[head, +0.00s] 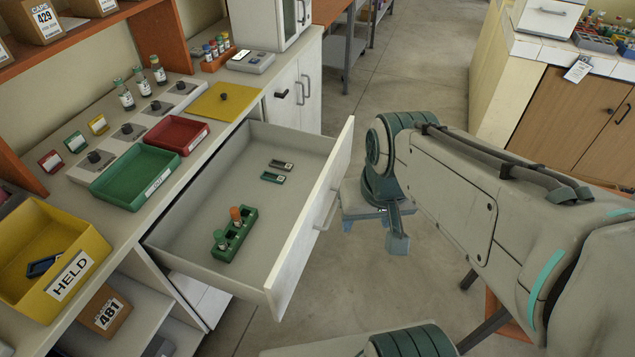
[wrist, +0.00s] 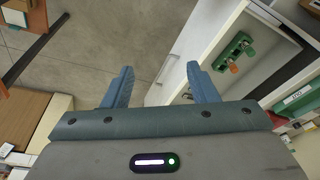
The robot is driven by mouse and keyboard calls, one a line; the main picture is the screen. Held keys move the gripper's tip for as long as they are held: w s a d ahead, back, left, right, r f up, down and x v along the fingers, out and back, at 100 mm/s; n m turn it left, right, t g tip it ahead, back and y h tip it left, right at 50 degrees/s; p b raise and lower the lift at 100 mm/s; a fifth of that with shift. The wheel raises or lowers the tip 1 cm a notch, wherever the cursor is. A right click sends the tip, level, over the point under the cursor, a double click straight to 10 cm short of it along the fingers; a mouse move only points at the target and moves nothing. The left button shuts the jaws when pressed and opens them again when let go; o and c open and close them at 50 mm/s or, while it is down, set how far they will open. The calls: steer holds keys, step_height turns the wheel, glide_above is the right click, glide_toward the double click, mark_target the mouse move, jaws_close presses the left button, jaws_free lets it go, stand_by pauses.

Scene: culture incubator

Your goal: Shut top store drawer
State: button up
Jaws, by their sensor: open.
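The top store drawer (head: 308,228) stands pulled far out from the white counter. Its pale front faces right and carries a bar handle (head: 327,210). Inside lie a green rack (head: 235,236) with an orange-capped and a green-capped vial, and two small flat items (head: 277,170). My gripper (head: 366,222) is just outside the drawer front, right of the handle, open with nothing between the fingers. In the wrist view my gripper (wrist: 160,72) shows two spread blue fingers, the right one overlapping the drawer front (wrist: 185,50). Whether it touches the front I cannot tell.
The counter holds a green tray (head: 132,205), a red tray (head: 170,150), a yellow pad (head: 222,101) and several vials. A yellow HELD bin (head: 88,255) is at left. Open floor (head: 420,75) lies beyond the drawer. A wooden cabinet (head: 575,120) stands at right.

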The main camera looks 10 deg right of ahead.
steer(key=f+m+g+b, duration=0.1)
steer(key=f+b, duration=0.1)
steer(key=f, duration=0.1)
steer(key=f+m+y+b, duration=0.1)
steer(key=f+b, duration=0.1)
steer(key=f, duration=0.2)
steer(key=f+m+g+y+b, duration=0.1)
steer(key=f+b, duration=0.1)
steer(key=f, duration=0.1)
steer(key=shift+s+a+f+m+g, duration=0.15)
steer(key=shift+a+m+g, duration=0.15)
steer(key=shift+a+m, duration=0.1)
jaws_close()
steer(key=m+t+y+b, duration=0.9)
steer(key=m+y+b, duration=0.4)
steer(key=m+b, duration=0.95)
glide_toward(310, 235)
steer(key=w+a+n+b, duration=0.1)
steer(key=b, duration=0.1)
steer(key=w+a+b, duration=0.1)
steer(key=a+b, duration=0.1)
steer(key=w+a+f+n+b, duration=0.1)
steer(key=a+b, duration=0.1)
steer(key=shift+n+b, duration=0.35)
steer(key=shift+w+a+r, duration=0.2)
steer(key=shift+w+a, duration=0.1)
steer(key=shift+a, duration=0.1)
